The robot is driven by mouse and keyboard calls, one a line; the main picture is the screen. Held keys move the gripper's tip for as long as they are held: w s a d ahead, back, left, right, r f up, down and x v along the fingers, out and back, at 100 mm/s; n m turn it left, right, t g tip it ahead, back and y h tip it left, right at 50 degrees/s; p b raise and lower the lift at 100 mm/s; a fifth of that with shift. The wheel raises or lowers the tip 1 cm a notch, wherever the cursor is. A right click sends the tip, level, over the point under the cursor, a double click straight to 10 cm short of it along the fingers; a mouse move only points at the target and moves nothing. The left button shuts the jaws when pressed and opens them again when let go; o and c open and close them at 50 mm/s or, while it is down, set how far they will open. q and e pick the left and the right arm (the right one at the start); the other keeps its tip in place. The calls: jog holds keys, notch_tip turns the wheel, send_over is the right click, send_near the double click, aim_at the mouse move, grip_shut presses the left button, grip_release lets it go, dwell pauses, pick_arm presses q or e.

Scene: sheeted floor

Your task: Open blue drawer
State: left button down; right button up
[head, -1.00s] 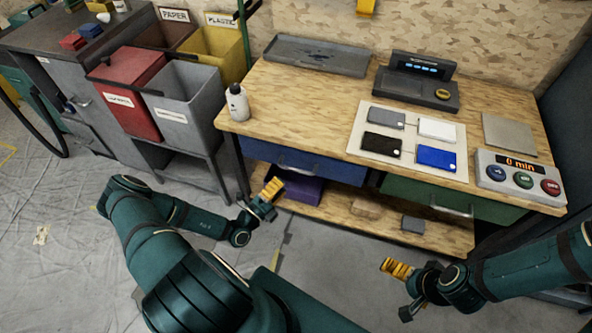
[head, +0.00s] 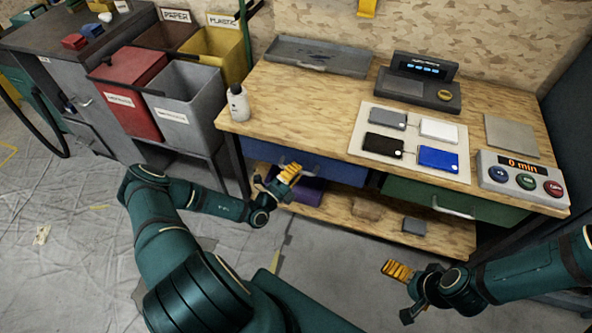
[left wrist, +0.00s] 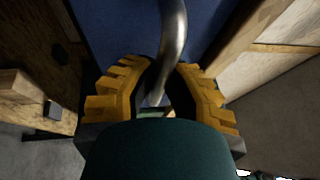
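The blue drawer (head: 335,170) is under the left part of the wooden workbench top and looks shut. In the head view my left gripper (head: 277,176) is in front of the drawer's left half and hides its handle. In the left wrist view the curved metal handle (left wrist: 173,38) runs between the yellow-padded fingers of the left gripper (left wrist: 160,95), with the blue drawer front (left wrist: 115,30) behind. The fingers stand apart around the handle; I cannot tell whether one touches it. My right gripper (head: 401,292) is open and empty, low in front of the bench.
A green drawer (head: 400,190) is to the right of the blue one. A purple bin (head: 312,191) and small blocks lie on the lower shelf (head: 345,216). A white bottle (head: 238,103) stands near the bench's left edge. Grey and red waste bins (head: 185,105) stand to the left.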

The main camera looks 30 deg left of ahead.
pick_arm(q)
jog(key=shift+s, duration=0.1)
jog(key=s+d+p, duration=0.2)
jog(key=s, duration=0.9)
jog(key=s+d+p, duration=0.2)
jog(key=s+d, duration=0.1)
jog(key=s, duration=0.9)
jog(key=shift+d, duration=0.35)
jog(key=c, duration=1)
grip_release()
